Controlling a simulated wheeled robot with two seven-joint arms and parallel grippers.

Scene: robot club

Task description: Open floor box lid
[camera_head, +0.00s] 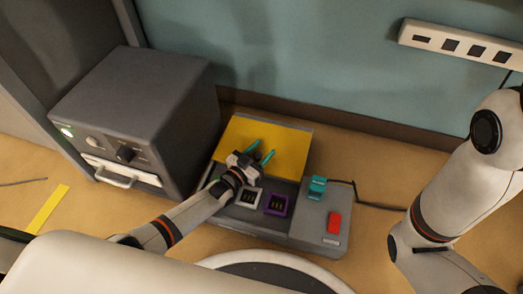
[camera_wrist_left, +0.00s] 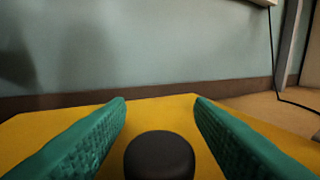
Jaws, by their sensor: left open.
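The floor box (camera_head: 319,237) is a grey unit on the floor. Its yellow lid (camera_head: 287,140) covers the back part; I cannot tell whether it is raised at all. In front of the lid, a dark recess shows a white-framed socket (camera_head: 249,196) and a purple-framed one (camera_head: 276,204). My left gripper (camera_head: 262,151) is open over the lid, its teal fingers pointing towards the wall. In the left wrist view, a black round knob (camera_wrist_left: 159,155) stands between the two fingers, with yellow lid surface (camera_wrist_left: 160,113) beyond. Contact with the knob cannot be told. My right gripper is out of view.
A dark grey cabinet (camera_head: 135,110) with a handle stands close on the left. A teal plug (camera_head: 317,187) and a red switch (camera_head: 334,222) are on the box's right part; a cable runs right. A white power strip (camera_head: 460,45) is on the wall. My right arm is at right.

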